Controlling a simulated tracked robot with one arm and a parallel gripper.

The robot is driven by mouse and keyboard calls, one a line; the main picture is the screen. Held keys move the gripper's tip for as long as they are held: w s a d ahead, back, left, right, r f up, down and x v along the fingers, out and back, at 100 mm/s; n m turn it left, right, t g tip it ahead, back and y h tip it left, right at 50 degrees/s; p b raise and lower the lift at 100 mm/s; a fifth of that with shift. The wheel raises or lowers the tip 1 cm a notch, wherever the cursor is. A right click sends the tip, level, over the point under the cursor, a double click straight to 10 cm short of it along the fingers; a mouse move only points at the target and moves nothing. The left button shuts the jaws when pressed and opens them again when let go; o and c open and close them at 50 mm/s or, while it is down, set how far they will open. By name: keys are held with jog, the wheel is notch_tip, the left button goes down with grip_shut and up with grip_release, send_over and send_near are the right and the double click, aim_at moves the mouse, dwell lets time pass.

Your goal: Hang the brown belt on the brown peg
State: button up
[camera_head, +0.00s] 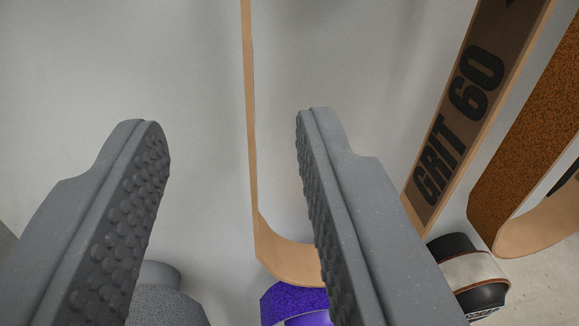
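My gripper (228,118) is open, with one dark grey studded finger on each side. A tan strip (249,120), seen nearly edge-on, runs between the fingers in the picture and curves right at its lower end, passing behind the right finger. A brown band printed "GRIT 60" (462,110) slants down right of that finger; it may be the same loop as the strip, but the finger hides the join. A belt with a rusty brown grainy face (530,140) and tan inside is at the far right, partly out of frame. I cannot make out a brown peg.
A purple round part (292,303) is at the bottom, partly behind the right finger. A black and cream cylinder (475,275) is at lower right. A grey rounded part (165,295) is at lower left. The pale grey surface behind is mostly bare.

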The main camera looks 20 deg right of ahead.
aim_at(249, 84)
jog(key=shift+f+x, duration=0.2)
jog(key=shift+x, duration=1.4)
jog(key=shift+f+x, duration=0.2)
jog(key=shift+x, duration=1.35)
jog(key=shift+f+x, duration=0.2)
jog(key=shift+x, duration=1.4)
jog(key=shift+d, duration=0.15)
grip_shut()
jog(key=shift+p, duration=0.3)
jog(key=shift+r, duration=0.15)
jog(key=shift+r, duration=0.3)
